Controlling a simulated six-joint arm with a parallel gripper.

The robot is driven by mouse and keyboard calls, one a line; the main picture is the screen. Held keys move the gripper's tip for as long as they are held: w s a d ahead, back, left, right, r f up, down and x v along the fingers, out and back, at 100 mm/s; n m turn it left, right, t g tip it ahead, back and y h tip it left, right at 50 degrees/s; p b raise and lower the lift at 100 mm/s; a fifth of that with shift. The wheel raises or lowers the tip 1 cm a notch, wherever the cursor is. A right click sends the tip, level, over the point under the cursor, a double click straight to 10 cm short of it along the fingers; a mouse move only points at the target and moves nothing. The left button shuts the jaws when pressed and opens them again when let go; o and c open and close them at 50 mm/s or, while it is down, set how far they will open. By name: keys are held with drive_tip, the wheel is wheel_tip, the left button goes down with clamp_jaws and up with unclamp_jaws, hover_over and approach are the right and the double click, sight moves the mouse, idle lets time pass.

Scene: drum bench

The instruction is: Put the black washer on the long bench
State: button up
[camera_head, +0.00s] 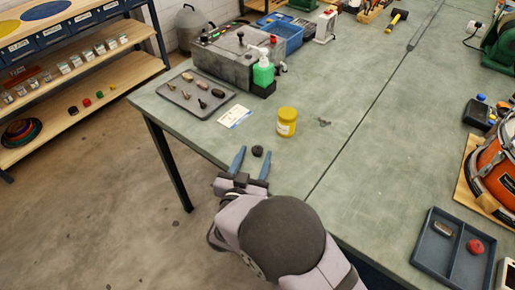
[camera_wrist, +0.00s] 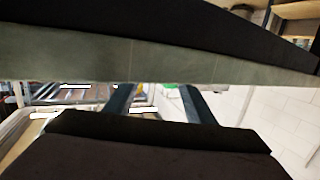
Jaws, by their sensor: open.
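The long bench (camera_head: 345,150) is a wide grey-green table in the head view. A small dark round thing (camera_head: 257,151) shows against its near left part; it may be the black washer, but I cannot make out a hole. My gripper (camera_head: 253,158) is open at the bench's near edge, its two blue fingers apart with the dark thing between their tips. I cannot tell whether either finger touches it. In the wrist view, the fingers of my gripper (camera_wrist: 157,98) also show apart; no washer is clear there.
A yellow jar (camera_head: 287,122) stands just beyond the dark thing. A tray of small parts (camera_head: 198,95), a white card (camera_head: 234,117) and a green bottle (camera_head: 263,74) are behind. A blue-grey tray (camera_head: 432,246) lies at right. Wooden shelves (camera_head: 85,70) hold small coloured pieces. The middle bench is mostly clear.

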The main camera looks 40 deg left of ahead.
drive_tip(key=shift+w+a+f, duration=0.1)
drive_tip(key=shift+w+a, duration=0.05)
drive_tip(key=shift+w, duration=0.25)
drive_tip(key=c, duration=1.1)
drive_tip(key=shift+c, duration=0.2)
wheel_tip(320, 180, up, 20)
drive_tip(key=p, duration=1)
